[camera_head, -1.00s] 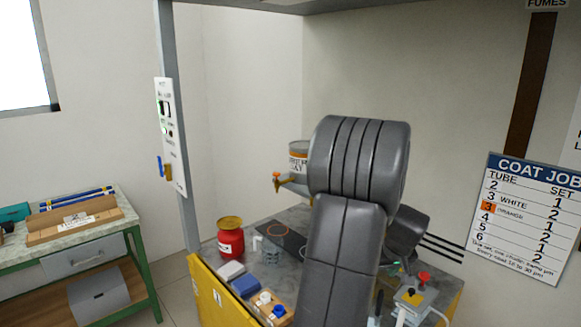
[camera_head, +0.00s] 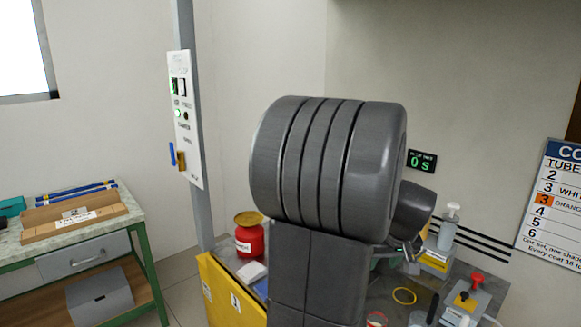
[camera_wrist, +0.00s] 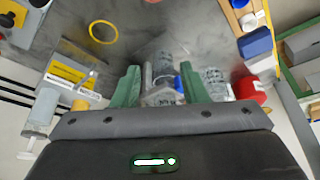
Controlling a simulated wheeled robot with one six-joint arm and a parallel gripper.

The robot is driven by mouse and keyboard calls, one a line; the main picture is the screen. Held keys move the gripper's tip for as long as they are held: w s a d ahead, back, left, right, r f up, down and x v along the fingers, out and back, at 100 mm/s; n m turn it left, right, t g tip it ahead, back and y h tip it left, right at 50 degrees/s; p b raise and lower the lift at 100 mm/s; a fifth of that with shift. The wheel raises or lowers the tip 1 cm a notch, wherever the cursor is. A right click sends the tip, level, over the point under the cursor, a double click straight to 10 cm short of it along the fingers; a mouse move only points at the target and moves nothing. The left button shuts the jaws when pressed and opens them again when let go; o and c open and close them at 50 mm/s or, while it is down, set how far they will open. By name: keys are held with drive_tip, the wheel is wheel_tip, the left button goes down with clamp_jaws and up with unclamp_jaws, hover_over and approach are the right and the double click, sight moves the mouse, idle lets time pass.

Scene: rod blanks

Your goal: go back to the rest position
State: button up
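My gripper (camera_wrist: 160,68) shows in the wrist view with its two green fingers spread apart. Clear, glass-like containers (camera_wrist: 165,72) show in the gap, seemingly beyond the fingers on the grey bench; nothing appears clamped. In the head view my grey arm rises in front of the bench and hides the gripper almost wholly.
A red jar (camera_head: 249,236) stands on the bench left of my arm. A yellow ring (camera_head: 404,296), a pump bottle (camera_head: 448,228) and a device with a red knob (camera_head: 468,294) are on the right. A switch panel (camera_head: 184,120) hangs on the post. A side table (camera_head: 66,246) stands left.

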wheel_tip(320, 180, down, 6)
drive_tip(key=b, duration=0.4)
drive_tip(key=shift+s+d+f, duration=0.15)
drive_tip(key=shift+d+f, duration=0.05)
drive_tip(key=shift+d, duration=0.1)
